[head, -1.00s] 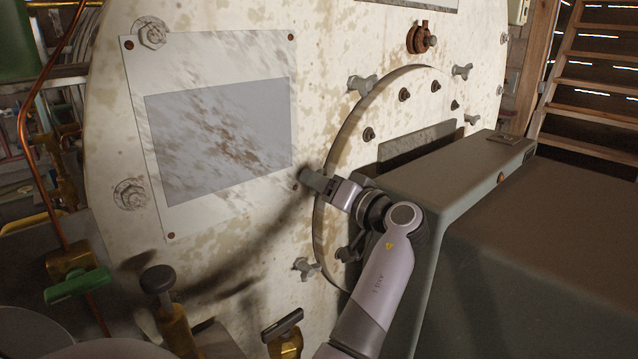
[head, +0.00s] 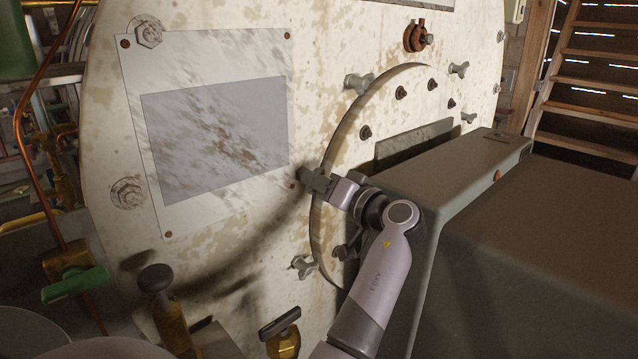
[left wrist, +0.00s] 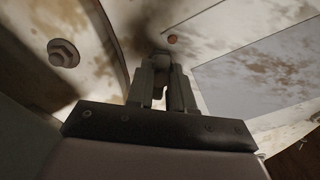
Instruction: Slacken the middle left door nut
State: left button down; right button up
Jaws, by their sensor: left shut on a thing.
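The round door (head: 390,110) is set in the stained, cream-coloured front of the still and has wing nuts around its rim. My left gripper (head: 306,178) is at the door's left edge, shut on the middle left door nut (left wrist: 160,58). In the left wrist view the two fingers (left wrist: 160,82) close around the nut, which is mostly hidden between them. In the head view the fingers hide nearly all of it. The upper left wing nut (head: 358,82) and lower left wing nut (head: 303,266) stand clear of the gripper. My right gripper is out of view.
A large dark box (head: 540,230) stands close to my left arm on the right and covers the door's lower right. Valves with a green handle (head: 76,284) and dark handles (head: 280,323) stand at the lower left. A metal plate (head: 210,60) is left of the door.

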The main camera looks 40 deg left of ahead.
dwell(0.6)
pick_arm(q)
jog(key=c, duration=1)
grip_release()
